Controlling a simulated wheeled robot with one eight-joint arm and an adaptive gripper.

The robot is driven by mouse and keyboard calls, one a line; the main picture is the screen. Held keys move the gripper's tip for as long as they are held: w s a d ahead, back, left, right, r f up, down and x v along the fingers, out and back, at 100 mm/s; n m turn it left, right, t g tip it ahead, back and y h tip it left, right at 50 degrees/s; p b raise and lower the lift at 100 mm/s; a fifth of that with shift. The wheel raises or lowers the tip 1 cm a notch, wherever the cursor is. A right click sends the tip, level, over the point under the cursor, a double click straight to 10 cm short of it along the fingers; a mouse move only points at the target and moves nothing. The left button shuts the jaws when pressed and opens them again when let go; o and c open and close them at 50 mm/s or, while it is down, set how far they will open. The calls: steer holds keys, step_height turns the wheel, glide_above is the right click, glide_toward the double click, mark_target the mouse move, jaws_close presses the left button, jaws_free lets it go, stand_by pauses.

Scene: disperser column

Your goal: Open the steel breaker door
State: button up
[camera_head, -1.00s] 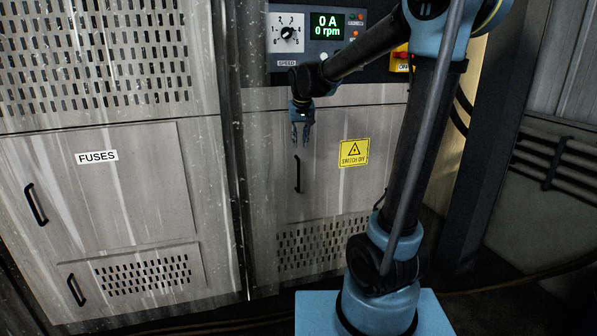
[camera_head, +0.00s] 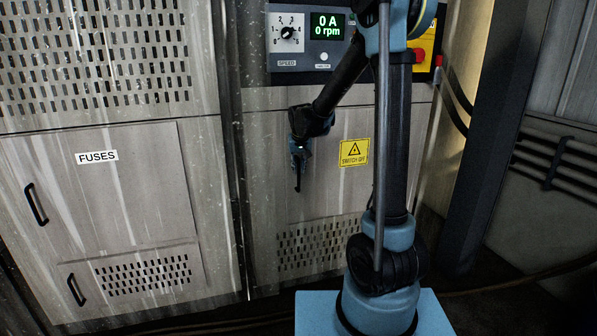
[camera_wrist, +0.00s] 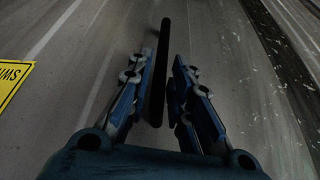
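The steel breaker door (camera_head: 330,195) is the grey panel with a yellow warning sign (camera_head: 354,152), and it looks shut and flush with the cabinet. Its upright black bar handle (camera_head: 298,184) is on the door's left side; the upper part is hidden by my gripper (camera_head: 298,158) in the head view. In the wrist view, the handle (camera_wrist: 158,80) runs lengthwise between the two fingers of my gripper (camera_wrist: 164,62). The fingers are apart, with a clear gap on the right; the left finger is closer to the bar. I cannot tell whether it touches.
Above the door is a control panel (camera_head: 307,66) with a dial, a display and a red button (camera_head: 419,55). On the left stands a cabinet with a FUSES door (camera_head: 130,190) and its own black handles (camera_head: 36,204). Pipes (camera_head: 555,165) line the right wall.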

steer(key=shift+x, duration=1)
jaws_close()
